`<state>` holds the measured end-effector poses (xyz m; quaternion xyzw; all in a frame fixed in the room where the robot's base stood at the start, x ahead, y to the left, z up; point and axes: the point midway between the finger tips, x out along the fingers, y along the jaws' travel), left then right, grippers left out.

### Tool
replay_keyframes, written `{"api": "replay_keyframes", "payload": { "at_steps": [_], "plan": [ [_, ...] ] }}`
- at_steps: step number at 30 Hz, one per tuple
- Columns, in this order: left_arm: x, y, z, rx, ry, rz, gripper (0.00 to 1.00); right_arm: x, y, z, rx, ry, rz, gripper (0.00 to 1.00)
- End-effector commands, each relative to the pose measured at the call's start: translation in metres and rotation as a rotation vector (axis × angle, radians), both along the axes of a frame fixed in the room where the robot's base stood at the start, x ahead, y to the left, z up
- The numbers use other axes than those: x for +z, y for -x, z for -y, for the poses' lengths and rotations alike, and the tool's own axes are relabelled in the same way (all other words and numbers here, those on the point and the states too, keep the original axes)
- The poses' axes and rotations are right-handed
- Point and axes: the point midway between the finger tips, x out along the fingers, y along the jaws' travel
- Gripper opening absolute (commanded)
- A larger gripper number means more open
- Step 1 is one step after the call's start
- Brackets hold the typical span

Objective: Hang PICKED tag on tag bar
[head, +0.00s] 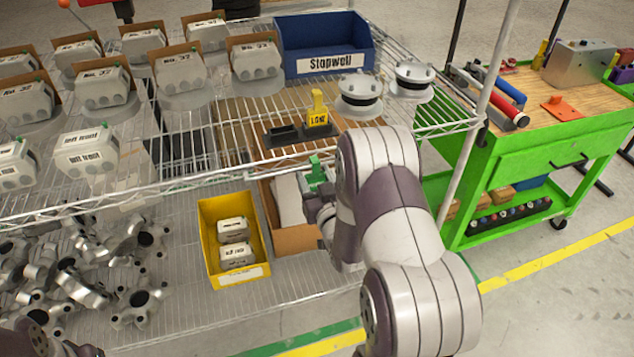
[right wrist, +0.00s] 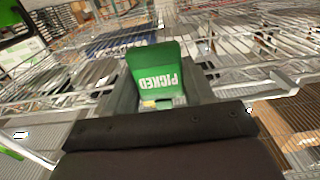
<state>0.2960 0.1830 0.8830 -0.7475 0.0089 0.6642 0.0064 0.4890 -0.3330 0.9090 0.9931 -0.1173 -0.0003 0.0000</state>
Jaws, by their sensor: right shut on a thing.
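The green PICKED tag (head: 316,172) is gripped in my right gripper (head: 318,190), in front of the upper shelf's front edge. In the right wrist view the tag (right wrist: 155,70) stands between the fingers (right wrist: 160,98), with its lettering upside down. The dark tag bar (head: 290,139) is on the upper wire shelf, just behind and above the tag in the head view. A yellow LOW tag (head: 318,110) stands at its right end; the left part carries no tag. My right arm hides part of the gripper. My left gripper is out of frame.
A blue Stopwell bin (head: 325,42) and two round metal parts (head: 360,90) stand on the upper shelf. Below are a yellow bin (head: 210,235) with white parts and a cardboard box (head: 290,235). A shelf post (head: 480,120) and green cart (head: 530,165) stand right.

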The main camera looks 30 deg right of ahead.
Motion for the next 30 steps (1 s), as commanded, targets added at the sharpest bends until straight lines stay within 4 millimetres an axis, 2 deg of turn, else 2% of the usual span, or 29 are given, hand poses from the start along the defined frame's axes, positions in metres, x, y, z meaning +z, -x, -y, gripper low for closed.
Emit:
{"api": "replay_keyframes", "payload": {
  "at_steps": [9, 10, 12, 13, 23, 26, 30],
  "plan": [
    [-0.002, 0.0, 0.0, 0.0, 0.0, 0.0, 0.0, -0.002, 0.0, 0.0, 0.0, 0.0, 0.001, 0.31],
    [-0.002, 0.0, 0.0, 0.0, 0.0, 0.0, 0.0, -0.002, 0.0, 0.0, 0.0, 0.0, 0.001, 0.56],
    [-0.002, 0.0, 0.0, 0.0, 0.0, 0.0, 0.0, -0.002, 0.0, 0.0, 0.0, 0.0, 0.001, 0.79],
    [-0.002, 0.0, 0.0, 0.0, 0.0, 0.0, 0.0, -0.002, 0.0, 0.0, 0.0, 0.0, 0.001, 0.82],
    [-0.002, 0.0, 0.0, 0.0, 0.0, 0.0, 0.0, -0.002, 0.006, -0.001, -0.001, 0.0, 0.0, 0.82],
    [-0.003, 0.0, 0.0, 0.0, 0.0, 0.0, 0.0, -0.003, 0.024, -0.005, -0.003, -0.001, -0.001, 0.82],
    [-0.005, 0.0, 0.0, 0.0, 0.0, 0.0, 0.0, -0.003, 0.062, -0.014, -0.004, 0.0, -0.001, 0.82]
  ]
}}
